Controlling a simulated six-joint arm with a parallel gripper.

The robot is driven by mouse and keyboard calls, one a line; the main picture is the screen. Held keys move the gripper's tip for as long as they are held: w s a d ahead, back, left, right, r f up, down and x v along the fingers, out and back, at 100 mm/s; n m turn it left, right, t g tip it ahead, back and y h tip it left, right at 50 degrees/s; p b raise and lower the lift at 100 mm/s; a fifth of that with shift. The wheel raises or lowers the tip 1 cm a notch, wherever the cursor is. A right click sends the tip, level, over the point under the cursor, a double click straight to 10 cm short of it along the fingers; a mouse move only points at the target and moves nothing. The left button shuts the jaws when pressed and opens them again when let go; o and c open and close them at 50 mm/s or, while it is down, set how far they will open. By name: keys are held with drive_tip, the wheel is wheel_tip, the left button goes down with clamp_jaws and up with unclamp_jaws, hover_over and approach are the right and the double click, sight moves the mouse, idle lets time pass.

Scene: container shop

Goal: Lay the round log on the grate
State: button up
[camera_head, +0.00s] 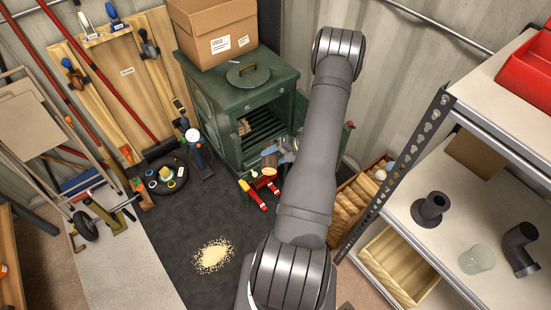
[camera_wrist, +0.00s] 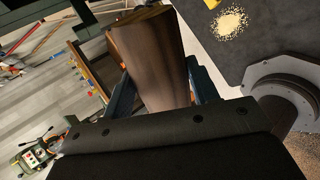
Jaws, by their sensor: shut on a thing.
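The green stove (camera_head: 222,100) stands against the back wall with its front open. The dark barred grate (camera_head: 268,125) shows inside it. A small piece of wood (camera_head: 243,126) lies at the left of the opening. In the wrist view my gripper (camera_wrist: 160,88) is shut on a brown log (camera_wrist: 148,55) with a pale end; its blue fingers are on either side. In the head view my gripper (camera_head: 277,153) is just in front of the stove opening, low and to the right. My arm hides part of the stove's right side, and the log is hard to make out there.
A cardboard box (camera_head: 212,32) and a round dark lid (camera_head: 247,74) are on the stove top. Red-and-yellow tools (camera_head: 260,188) lie on the dark mat (camera_head: 180,225) below, near spilled pale grains (camera_head: 213,256). A shelf rack (camera_head: 450,180) stands at right.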

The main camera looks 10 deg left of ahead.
drive_tip(key=w+d+f+m+t+h, duration=0.2)
drive_tip(key=w+d+f+m+t, duration=0.4)
drive_tip(key=m+t, duration=0.4)
drive_tip(key=w+a+f, duration=0.1)
drive_tip(key=w+a, duration=0.5)
drive_tip(key=w+a+f, duration=0.1)
drive_tip(key=w+a, duration=0.6)
drive_tip(key=w+a+f, duration=0.1)
drive_tip(key=w+a, duration=0.5)
drive_tip(key=w, duration=0.1)
drive_tip(key=shift+a, duration=0.35)
drive_tip(key=shift+f, duration=1.05)
